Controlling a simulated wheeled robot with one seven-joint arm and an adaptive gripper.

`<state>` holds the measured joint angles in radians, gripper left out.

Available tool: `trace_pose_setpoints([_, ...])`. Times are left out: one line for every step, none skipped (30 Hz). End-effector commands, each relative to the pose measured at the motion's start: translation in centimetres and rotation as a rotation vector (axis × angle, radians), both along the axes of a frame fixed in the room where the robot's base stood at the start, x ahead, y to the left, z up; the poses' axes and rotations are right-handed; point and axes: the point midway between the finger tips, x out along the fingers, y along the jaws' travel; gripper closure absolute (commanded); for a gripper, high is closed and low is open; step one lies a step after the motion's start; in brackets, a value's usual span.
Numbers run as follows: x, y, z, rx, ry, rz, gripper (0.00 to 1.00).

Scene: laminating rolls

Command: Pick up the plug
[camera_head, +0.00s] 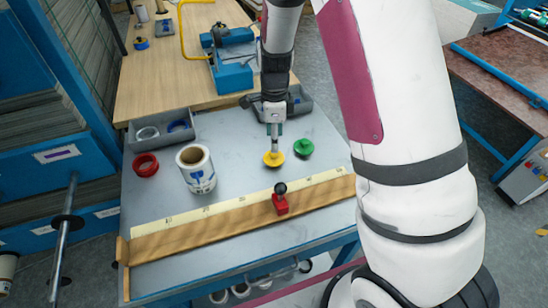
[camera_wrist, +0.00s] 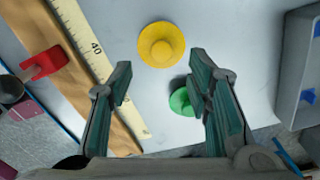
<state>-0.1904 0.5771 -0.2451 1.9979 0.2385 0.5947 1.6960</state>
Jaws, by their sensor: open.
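A yellow plug (camera_head: 273,159), a round flanged disc with a raised knob, lies on the grey tabletop. It also shows in the wrist view (camera_wrist: 161,45), just past the fingertips and between their lines. A similar green plug (camera_head: 303,148) lies close to its right; in the wrist view the green plug (camera_wrist: 183,101) is partly hidden by my right-hand finger. My gripper (camera_head: 274,130) points down above the yellow plug, and its spread fingers (camera_wrist: 160,75) hold nothing. I cannot tell the exact height of the fingertips above the plug.
A wooden ruler board (camera_head: 230,216) with a red slider (camera_head: 280,203) runs along the table's front. A white roll (camera_head: 196,170) and a red ring (camera_head: 145,165) stand left. Grey trays (camera_head: 148,141) sit behind. Bare tabletop surrounds the plugs.

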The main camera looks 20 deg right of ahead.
Motion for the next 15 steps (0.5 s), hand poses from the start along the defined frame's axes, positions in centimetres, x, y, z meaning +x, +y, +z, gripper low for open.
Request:
trace_pose_setpoints([0.0, -0.1, -0.5, 0.000, 0.001, -0.001, 0.54])
trace_pose_setpoints([0.0, -0.1, -0.7, 0.000, 0.001, -0.001, 0.54])
trace_pose_setpoints([0.0, -0.1, -0.9, 0.000, 0.001, 0.000, 0.54])
trace_pose_setpoints([0.0, 0.0, -1.0, 0.000, 0.001, 0.000, 0.54])
trace_pose_setpoints([0.0, 0.0, -1.2, 0.000, 0.001, 0.000, 0.54])
trace_pose_setpoints([0.0, 0.0, -1.4, 0.000, 0.001, 0.001, 0.54])
trace_pose_setpoints([0.0, 0.0, -1.7, 0.000, 0.001, 0.001, 0.54])
trace_pose_setpoints([0.0, 0.0, -2.1, 0.001, 0.002, 0.001, 0.54])
trace_pose_setpoints([0.0, -0.1, -2.7, 0.000, 0.003, 0.000, 0.54])
trace_pose_setpoints([0.0, -0.1, -3.1, 0.000, 0.003, -0.001, 0.54])
trace_pose_setpoints([0.1, -0.1, -3.6, 0.000, 0.003, -0.001, 0.54])
trace_pose_setpoints([0.1, -0.1, -4.2, 0.000, 0.003, -0.001, 0.54])
trace_pose_setpoints([0.2, -0.1, -4.6, 0.001, 0.002, 0.000, 0.54])
trace_pose_setpoints([0.2, -0.1, -5.0, -0.001, 0.001, 0.000, 0.54])
trace_pose_setpoints([0.2, -0.1, -5.4, 0.000, 0.002, 0.000, 0.54])
